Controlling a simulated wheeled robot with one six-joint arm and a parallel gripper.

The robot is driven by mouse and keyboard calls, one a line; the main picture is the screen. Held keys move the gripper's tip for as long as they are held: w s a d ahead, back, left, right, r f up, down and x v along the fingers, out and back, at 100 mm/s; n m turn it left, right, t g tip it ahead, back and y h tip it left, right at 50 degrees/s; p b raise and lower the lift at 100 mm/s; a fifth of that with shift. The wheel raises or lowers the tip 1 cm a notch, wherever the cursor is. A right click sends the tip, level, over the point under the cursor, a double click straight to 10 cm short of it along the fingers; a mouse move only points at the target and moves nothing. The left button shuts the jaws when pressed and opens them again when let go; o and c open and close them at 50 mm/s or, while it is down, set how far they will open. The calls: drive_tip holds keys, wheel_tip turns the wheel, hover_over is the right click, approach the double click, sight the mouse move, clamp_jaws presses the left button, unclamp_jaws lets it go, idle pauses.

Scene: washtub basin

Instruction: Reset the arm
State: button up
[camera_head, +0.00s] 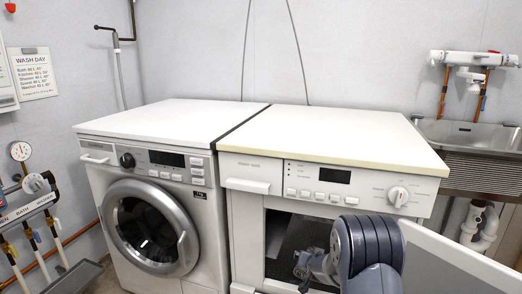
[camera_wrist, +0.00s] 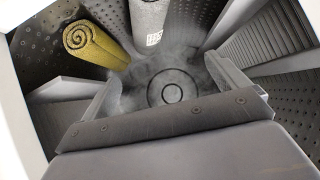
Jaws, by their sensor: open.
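My gripper (camera_wrist: 168,82) is open and empty in the wrist view. Its two fingers are spread, with a dark drum back wall and round hub (camera_wrist: 172,90) beyond them. In the head view my arm is in front of the right machine (camera_head: 262,172), and the wrist end (camera_head: 312,268) is at its dark front opening. In the wrist view a yellow rolled towel (camera_wrist: 92,42) lies in the drum at the upper left, apart from the fingers.
The right machine's door (camera_head: 445,262) stands open to the right, close to my arm. The left washer (camera_head: 150,225) has its round door shut. A metal sink (camera_head: 465,134) is at the far right. Pipes and a gauge (camera_head: 20,151) are at the left. Both machine tops are clear.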

drive_tip(key=s+a, duration=0.4)
drive_tip(key=s, duration=0.8)
drive_tip(key=shift+s, duration=0.3)
drive_tip(key=shift+r, duration=0.1)
